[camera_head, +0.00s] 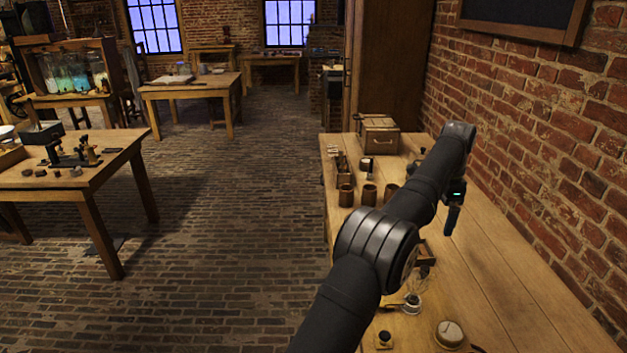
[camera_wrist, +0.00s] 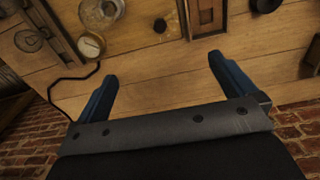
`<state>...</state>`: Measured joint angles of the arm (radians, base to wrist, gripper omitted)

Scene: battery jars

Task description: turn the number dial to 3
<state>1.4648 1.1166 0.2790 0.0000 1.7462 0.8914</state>
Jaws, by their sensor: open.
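I cannot pick out a number dial for certain, as no numerals are legible in either view. In the head view a round, pale-topped knob-like object (camera_head: 449,333) sits on the bench at the bottom. A small round pale-faced piece (camera_wrist: 91,44) lies at the upper left of the wrist view, beside a larger round glassy or metal piece (camera_wrist: 101,12). My gripper (camera_wrist: 160,72) is open, with two blue fingers spread over bare wood and nothing between them. In the head view my gripper (camera_head: 450,222) hangs above the bench, apart from the round object.
The wooden bench (camera_head: 510,290) runs along a brick wall, clear at its right side. Brown cups (camera_head: 369,195) and a wooden chest (camera_head: 378,136) stand further back. A wooden frame (camera_wrist: 206,16) and a small black knob (camera_wrist: 160,25) lie near the fingers. A black cord (camera_wrist: 56,88) crosses left.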

